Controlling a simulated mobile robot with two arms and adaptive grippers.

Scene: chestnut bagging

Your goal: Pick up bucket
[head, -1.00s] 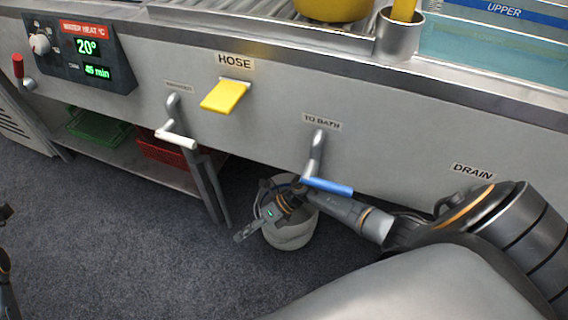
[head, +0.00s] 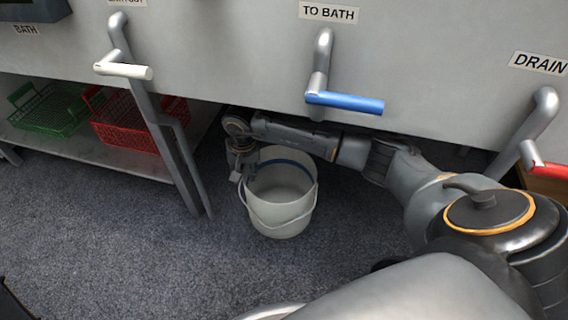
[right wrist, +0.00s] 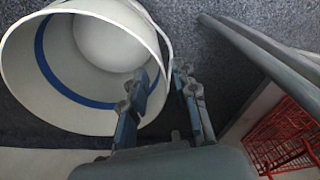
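The white bucket (head: 290,212) stands upright on the floor under the front of the bath unit. It has a blue band inside and its wire handle hangs down its near side. It looks empty. My right gripper (head: 240,168) is at the bucket's left rim. In the right wrist view the bucket (right wrist: 95,118) fills the upper left. There the right gripper (right wrist: 162,82) is open, with one finger over the bucket's inside and the other outside the wall. Whether either finger touches the wall I cannot tell. My left gripper is not in view.
A blue-handled lever (head: 345,102) and a white-handled lever (head: 125,70) stick out above the bucket. A grey leg (head: 170,140) stands to its left. A red crate (head: 125,130) and a green crate (head: 50,112) sit on a low shelf. The floor in front is clear.

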